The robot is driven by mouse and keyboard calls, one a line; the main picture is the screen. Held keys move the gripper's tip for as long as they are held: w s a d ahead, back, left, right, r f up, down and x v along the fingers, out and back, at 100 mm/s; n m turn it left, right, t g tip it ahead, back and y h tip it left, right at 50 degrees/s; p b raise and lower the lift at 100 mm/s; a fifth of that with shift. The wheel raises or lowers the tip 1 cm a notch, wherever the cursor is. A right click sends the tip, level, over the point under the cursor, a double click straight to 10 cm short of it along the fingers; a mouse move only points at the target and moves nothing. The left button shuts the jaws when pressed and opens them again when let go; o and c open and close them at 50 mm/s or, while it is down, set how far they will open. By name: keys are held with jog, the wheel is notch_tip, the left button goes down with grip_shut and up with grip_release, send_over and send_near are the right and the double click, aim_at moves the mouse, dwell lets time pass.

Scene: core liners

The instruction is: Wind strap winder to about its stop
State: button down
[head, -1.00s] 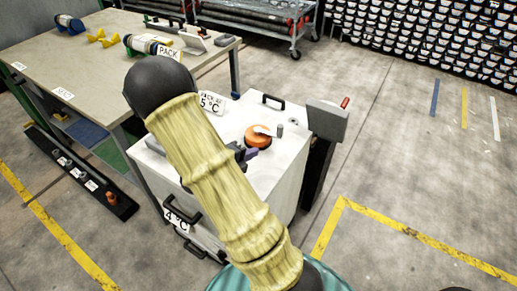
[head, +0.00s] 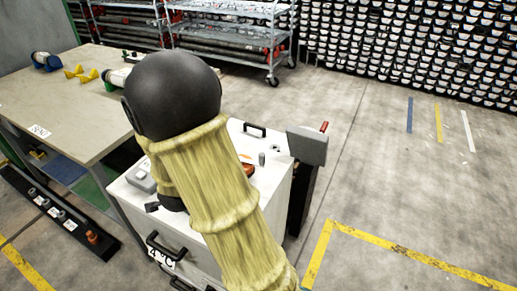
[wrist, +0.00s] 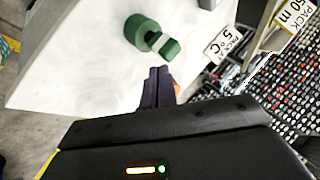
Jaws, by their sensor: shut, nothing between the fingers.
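An orange disc (head: 249,170) with a small grey upright knob (head: 262,158) sits on top of a white cabinet (head: 268,205). It looks like the strap winder and its crank, but my arm covers most of it in the head view. In the wrist view, my gripper (wrist: 159,70) is shut and empty, its dark fingers together over the white cabinet top. A green round knob with a block beside it (wrist: 143,31) lies just beyond the fingertips, apart from them.
A grey box on a dark post (head: 307,145) with a red handle stands at the cabinet's right. A black bar handle (head: 255,130) is on the cabinet's back edge. A small grey box (head: 141,177) sits at its left. A workbench (head: 60,105) is left; floor to the right is clear.

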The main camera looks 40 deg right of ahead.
jog(key=s+a+r+n+g+y, duration=0.2)
jog(key=s+n, duration=0.5)
jog(key=n, duration=0.2)
jog(key=s+a+r+n+g+y, duration=0.1)
jog(key=s+a+r+n+g, duration=0.1)
jog(key=s+n, duration=0.5)
jog(key=shift+a+r+n+g+y, duration=0.15)
jog(key=shift+a+n+g+y, duration=0.2)
jog(key=shift+a+n, duration=0.5)
jog(key=shift+d, duration=0.15)
